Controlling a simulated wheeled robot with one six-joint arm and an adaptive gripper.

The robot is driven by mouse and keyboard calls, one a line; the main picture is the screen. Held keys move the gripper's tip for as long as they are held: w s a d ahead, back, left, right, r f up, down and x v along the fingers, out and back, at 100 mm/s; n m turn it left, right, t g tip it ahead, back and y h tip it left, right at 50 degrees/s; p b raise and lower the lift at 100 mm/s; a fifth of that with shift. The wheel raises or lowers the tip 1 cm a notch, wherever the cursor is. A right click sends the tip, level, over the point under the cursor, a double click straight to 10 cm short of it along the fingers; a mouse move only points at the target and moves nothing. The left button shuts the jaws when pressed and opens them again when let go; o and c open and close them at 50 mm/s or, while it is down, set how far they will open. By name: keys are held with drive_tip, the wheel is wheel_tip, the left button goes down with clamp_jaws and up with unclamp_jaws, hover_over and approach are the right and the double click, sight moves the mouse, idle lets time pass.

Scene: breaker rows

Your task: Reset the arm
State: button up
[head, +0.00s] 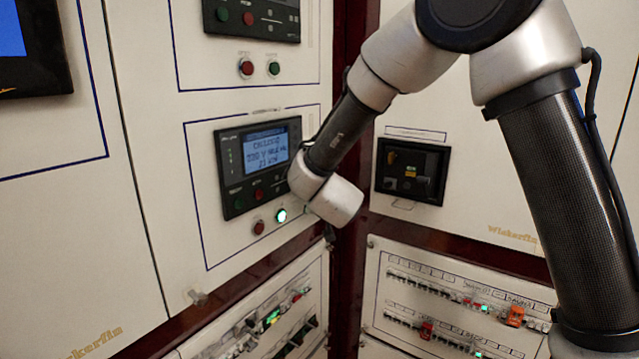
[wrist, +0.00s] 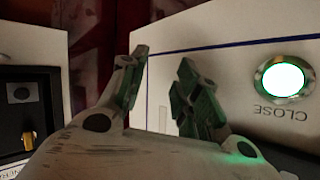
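My gripper (wrist: 163,60) shows in the wrist view with its two fingers apart and nothing between them. The fingers point toward a pale panel with a dark blue line. A lit button labelled CLOSE (wrist: 284,80) is to the right of the fingers, apart from them. In the head view my arm (head: 345,130) reaches down to the cabinet corner, its wrist beside the lit green button (head: 281,216). The gripper fingers are hidden or too small to tell there.
A controller with a blue screen (head: 232,165) is left of my wrist, a red button (head: 259,228) below it. A black breaker unit (head: 411,171) is on the right cabinet. Breaker rows (head: 268,322) (head: 460,300) lie below. A dark red post (head: 352,35) marks the corner.

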drive_tip(key=s+d+r+n+g+y, duration=0.15)
drive_tip(key=s+d+g, duration=0.3)
drive_tip(key=s, duration=0.45)
drive_tip(key=s+d+n+g+y, duration=0.1)
drive_tip(key=s+d+n+g, duration=0.25)
drive_tip(key=s+d, duration=0.4)
drive_tip(key=s+d+r+m+h, duration=0.1)
drive_tip(key=s+d+r, duration=0.3)
drive_tip(key=s+d, duration=0.5)
drive_tip(key=s+d+r+m+h, duration=0.2)
drive_tip(key=s+d+r+h, duration=0.1)
drive_tip(key=s+d, duration=0.7)
drive_tip(key=d+r, duration=0.1)
drive_tip(key=d, duration=0.3)
drive_tip(key=shift+s+m, duration=0.25)
drive_tip(key=shift+m, duration=0.05)
